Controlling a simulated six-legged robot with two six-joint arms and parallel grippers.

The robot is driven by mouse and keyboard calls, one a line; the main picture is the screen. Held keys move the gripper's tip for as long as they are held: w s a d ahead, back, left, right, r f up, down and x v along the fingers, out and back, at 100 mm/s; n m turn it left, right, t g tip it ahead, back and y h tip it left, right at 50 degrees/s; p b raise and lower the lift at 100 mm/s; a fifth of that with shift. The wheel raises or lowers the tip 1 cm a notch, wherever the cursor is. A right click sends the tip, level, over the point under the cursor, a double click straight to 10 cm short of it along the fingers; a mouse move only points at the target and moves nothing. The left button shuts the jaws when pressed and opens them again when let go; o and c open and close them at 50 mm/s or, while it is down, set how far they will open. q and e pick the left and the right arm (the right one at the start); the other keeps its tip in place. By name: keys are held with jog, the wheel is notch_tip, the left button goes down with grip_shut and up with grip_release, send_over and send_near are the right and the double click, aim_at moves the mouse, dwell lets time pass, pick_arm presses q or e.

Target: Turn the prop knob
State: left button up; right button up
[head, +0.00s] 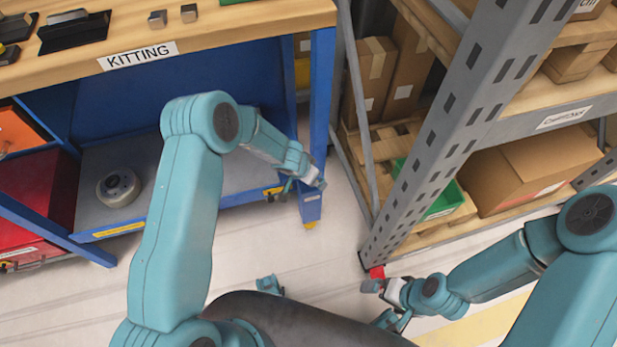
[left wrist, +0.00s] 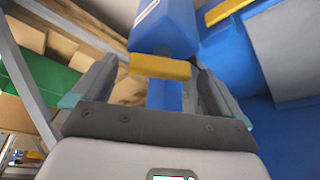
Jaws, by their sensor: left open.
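My right gripper (head: 371,286) is near the foot of the grey rack post, beside a small red piece (head: 377,272). Its jaw opening is unclear.
The bench top (head: 215,25) holds dark trays and small metal blocks. Its lower shelf (head: 95,220) carries a round grey item (head: 118,187), with a red bin (head: 38,205) at left. The grey rack (head: 470,90) with cartons (head: 535,170) stands at right. Pale floor (head: 270,240) is open between.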

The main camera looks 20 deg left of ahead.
pick_arm(q)
jog(key=c, duration=1.1)
jog(key=shift+o, duration=0.2)
jog(key=shift+n, duration=0.3)
jog(key=n+y+p, duration=0.1)
jog(key=n, duration=0.1)
jog(key=shift+d+r+n+p, duration=0.1)
jog(key=shift+d+n+p, duration=0.05)
jog(key=shift+n+p, duration=0.2)
jog(key=n+y+p, duration=0.2)
jog(key=n+p, duration=0.2)
jog(key=shift+d+n, duration=0.1)
jog(key=shift+n, duration=0.15)
jog(key=shift+n+y+p, duration=0.4)
jog(key=shift+n, duration=0.8)
jog(key=shift+w+n+g+y, duration=0.1)
jog(key=shift+n+g+y, duration=0.25)
jog(key=shift+n, duration=0.65)
